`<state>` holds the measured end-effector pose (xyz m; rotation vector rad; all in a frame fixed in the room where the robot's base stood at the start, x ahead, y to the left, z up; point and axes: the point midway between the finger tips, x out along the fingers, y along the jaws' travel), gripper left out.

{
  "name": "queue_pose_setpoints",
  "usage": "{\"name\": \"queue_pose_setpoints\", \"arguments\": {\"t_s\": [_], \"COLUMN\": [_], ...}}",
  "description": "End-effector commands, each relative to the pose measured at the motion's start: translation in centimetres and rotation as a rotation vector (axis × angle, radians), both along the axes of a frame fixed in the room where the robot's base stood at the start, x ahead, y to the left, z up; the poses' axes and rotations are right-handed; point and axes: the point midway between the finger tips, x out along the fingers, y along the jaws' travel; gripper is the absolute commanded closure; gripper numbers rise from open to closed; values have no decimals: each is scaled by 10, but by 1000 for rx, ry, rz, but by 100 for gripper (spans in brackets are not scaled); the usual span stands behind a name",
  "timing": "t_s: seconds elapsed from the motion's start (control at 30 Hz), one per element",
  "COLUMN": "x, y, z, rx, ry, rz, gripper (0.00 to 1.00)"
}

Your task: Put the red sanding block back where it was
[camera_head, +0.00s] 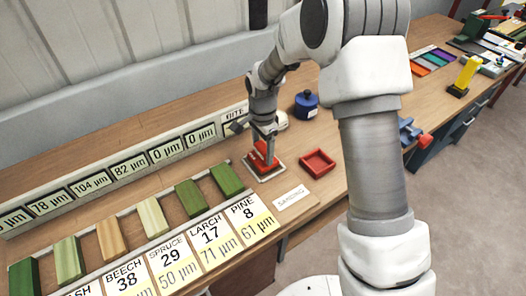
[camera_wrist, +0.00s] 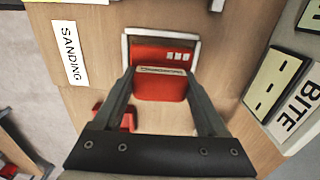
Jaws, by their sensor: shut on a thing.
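The red sanding block (camera_head: 261,158) is between the fingers of my gripper (camera_head: 265,146), over a white-edged plate (camera_head: 268,178) on the bench. In the wrist view the block (camera_wrist: 160,89) sits between both fingers of my gripper (camera_wrist: 160,72), with the plate's white rim (camera_wrist: 126,48) around a red area with small pale marks beyond it. I cannot tell whether the block touches the plate. A shallow red tray (camera_head: 318,163) stands empty just right of the plate. A white "SANDING" label (camera_head: 292,197) lies in front; it also shows in the wrist view (camera_wrist: 69,54).
Several wood samples, one of them green (camera_head: 227,179), line the bench left of the plate, above named cards (camera_head: 207,238). A row of displays (camera_head: 128,165) runs behind. A blue pot (camera_head: 306,104) stands behind the tray. Bare bench lies around the tray.

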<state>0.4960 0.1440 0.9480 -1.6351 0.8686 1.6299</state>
Motion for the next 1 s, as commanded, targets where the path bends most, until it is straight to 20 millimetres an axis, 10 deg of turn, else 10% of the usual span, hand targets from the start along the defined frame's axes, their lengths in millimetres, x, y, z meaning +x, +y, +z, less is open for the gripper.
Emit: {"name": "queue_pose_setpoints", "arguments": {"t_s": [0.43,0.47,0.5,0.6,1.0], "x": [0,0,0,0,1], "y": [0,0,0,0,0], "z": [-16,-16,-15,-15,-2], "rx": [0,-1,0,0,1], "ry": [-1,-1,-1,0,-4], "rz": [1,1,0,0,0], "gripper": [100,24,17,0,0]}}
